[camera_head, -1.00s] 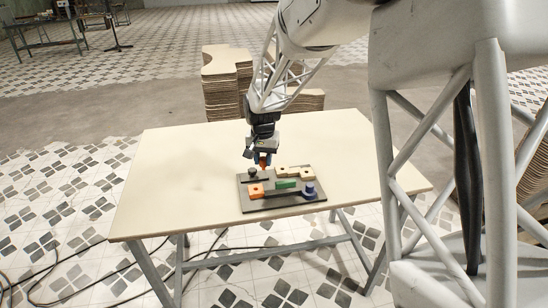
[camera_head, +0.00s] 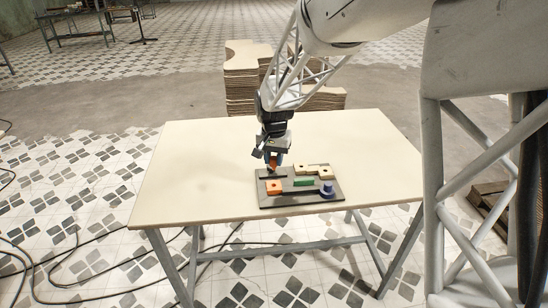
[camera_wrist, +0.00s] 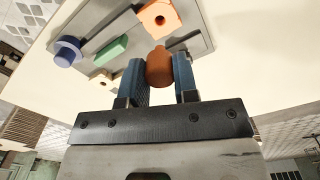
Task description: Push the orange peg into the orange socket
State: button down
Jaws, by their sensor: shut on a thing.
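The orange socket (camera_head: 274,187) is a block with a dark round hole in its top, at the left front of the dark board (camera_head: 300,202). It also shows in the wrist view (camera_wrist: 158,18). My gripper (camera_head: 273,160) hangs just behind and above the socket. In the wrist view its blue fingers (camera_wrist: 160,78) are shut on the rounded orange peg (camera_wrist: 159,66). The peg is apart from the hole and appears close to the socket block. The peg's far end is hard to make out in the head view (camera_head: 274,164).
The board also carries a green block (camera_head: 304,182), a blue peg (camera_head: 328,188) and cream blocks with holes (camera_head: 325,173). It lies on a pale table (camera_head: 190,180) with free room on the left. Stacked curved boards (camera_head: 240,75) stand behind the table.

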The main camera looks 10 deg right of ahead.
aim_at(274, 169)
jog(key=shift+f, duration=3.05)
jog(key=shift+f, duration=1.15)
jog(key=c, duration=0.8)
grip_release()
jog(key=shift+r, duration=0.1)
jog(key=shift+r, duration=3.8)
jog(key=shift+r, duration=0.1)
